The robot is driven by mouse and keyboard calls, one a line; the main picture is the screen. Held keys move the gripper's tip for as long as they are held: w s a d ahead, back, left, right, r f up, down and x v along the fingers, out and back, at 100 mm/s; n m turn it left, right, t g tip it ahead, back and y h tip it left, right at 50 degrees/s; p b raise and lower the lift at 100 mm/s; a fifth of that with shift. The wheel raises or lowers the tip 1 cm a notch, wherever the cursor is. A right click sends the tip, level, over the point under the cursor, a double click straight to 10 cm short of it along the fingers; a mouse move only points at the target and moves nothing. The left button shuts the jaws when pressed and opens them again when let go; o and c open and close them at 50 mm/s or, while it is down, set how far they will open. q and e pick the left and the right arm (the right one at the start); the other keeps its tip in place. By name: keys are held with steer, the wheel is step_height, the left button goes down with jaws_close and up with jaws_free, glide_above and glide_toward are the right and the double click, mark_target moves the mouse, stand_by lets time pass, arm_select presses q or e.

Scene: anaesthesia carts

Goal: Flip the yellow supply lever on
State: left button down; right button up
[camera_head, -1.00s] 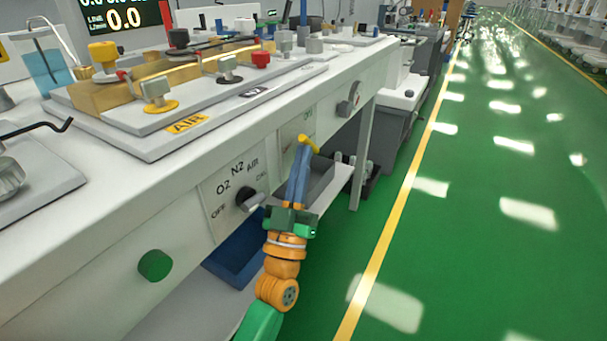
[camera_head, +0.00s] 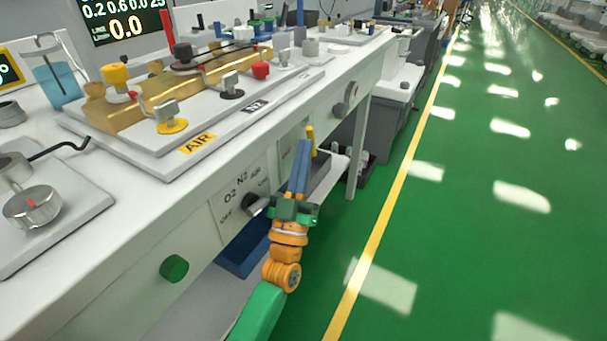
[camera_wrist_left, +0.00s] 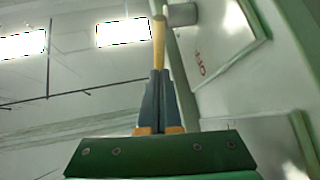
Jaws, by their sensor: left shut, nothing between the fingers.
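The yellow supply lever (camera_head: 310,134) stands close to upright at the tips of my left gripper (camera_head: 304,146), by the front face of the white bench. My left gripper is shut with nothing between its blue fingers. My right gripper is out of view.
A black selector knob (camera_head: 253,204) and a green knob (camera_head: 174,268) stick out of the bench front (camera_head: 130,268). A grey knob (camera_head: 346,100) is farther along. A blue bin (camera_head: 243,252) sits below. The green floor to the right is clear.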

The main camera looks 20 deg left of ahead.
arm_select(q)
steer(key=v, duration=0.6)
steer(key=shift+s, duration=0.15)
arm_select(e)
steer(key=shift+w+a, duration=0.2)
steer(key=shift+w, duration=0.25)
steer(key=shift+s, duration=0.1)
